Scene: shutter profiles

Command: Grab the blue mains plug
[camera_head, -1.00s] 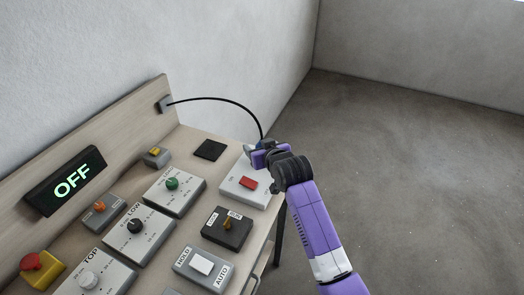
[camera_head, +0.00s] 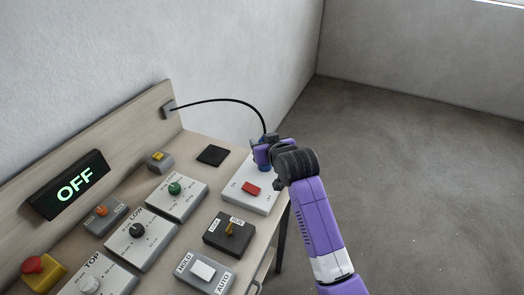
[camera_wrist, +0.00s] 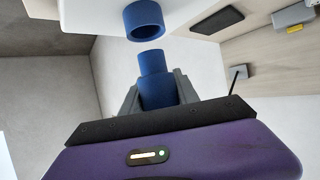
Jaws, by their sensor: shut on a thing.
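The blue mains plug (camera_wrist: 155,80) sits between the grey fingers of my gripper (camera_wrist: 156,92) in the wrist view. The fingers are shut on its sides and its round end sticks out past them. A blue round socket (camera_wrist: 145,20) on the white box faces the plug's end, with a small gap showing between them. In the head view my gripper (camera_head: 264,153) is over the far corner of the white switch box (camera_head: 246,194). There the plug is mostly hidden by my gripper.
A black cable (camera_head: 222,100) arcs from a grey wall outlet (camera_head: 169,109) on the back board to my gripper. A black square pad (camera_head: 212,156) and a red rocker switch (camera_head: 251,188) are close by. Several control boxes fill the bench to the left. Open floor lies to the right.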

